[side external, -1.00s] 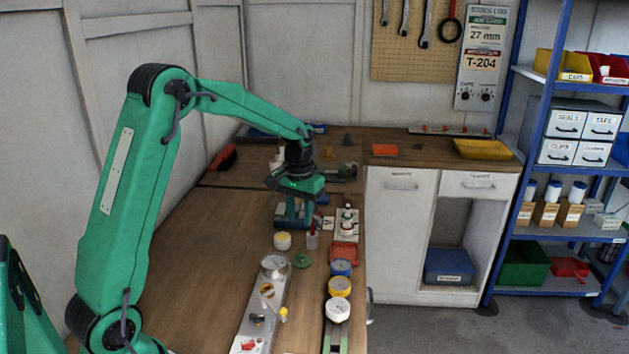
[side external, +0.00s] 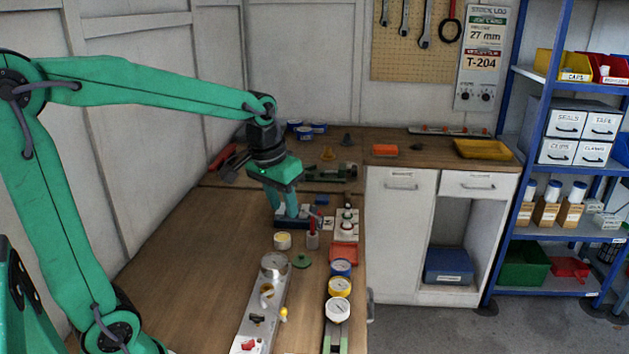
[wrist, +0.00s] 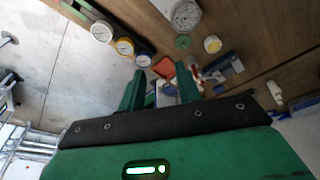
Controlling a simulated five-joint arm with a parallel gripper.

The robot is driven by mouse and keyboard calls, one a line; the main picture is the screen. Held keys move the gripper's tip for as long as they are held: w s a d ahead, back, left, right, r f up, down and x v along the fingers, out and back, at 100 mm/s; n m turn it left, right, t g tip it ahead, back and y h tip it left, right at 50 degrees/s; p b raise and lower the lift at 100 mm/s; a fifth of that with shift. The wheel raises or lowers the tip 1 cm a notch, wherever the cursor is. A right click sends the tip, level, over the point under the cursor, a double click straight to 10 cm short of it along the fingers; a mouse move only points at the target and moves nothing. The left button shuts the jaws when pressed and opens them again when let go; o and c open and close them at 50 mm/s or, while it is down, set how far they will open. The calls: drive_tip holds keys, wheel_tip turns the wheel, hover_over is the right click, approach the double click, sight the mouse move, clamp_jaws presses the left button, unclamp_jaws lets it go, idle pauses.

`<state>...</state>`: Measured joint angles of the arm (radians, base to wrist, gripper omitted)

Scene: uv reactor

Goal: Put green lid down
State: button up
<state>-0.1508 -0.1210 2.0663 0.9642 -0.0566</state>
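The green lid (side external: 302,261) is a small round disc lying on the wooden bench, just right of the white round-topped fixture (side external: 274,264). It also shows in the wrist view (wrist: 182,42), flat and clear of my fingers. My gripper (side external: 283,212) is above the bench, farther back than the lid and apart from it. In the wrist view my two green fingers (wrist: 160,88) stand apart with nothing clearly held between them. My fingers partly hide a blue and white item behind them.
Blue, yellow and white gauges (side external: 340,287) line the right bench edge. An orange tray (side external: 344,252) is beside them. The left part of the bench is clear.

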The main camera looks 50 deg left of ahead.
drive_tip(key=s+d+r+m+t, duration=0.1)
drive_tip(key=s+d, duration=0.4)
drive_tip(key=s, duration=0.8)
drive_tip(key=shift+s+d+m+t, duration=0.2)
drive_tip(key=shift+m+t, duration=0.5)
drive_tip(key=shift+t, duration=0.3)
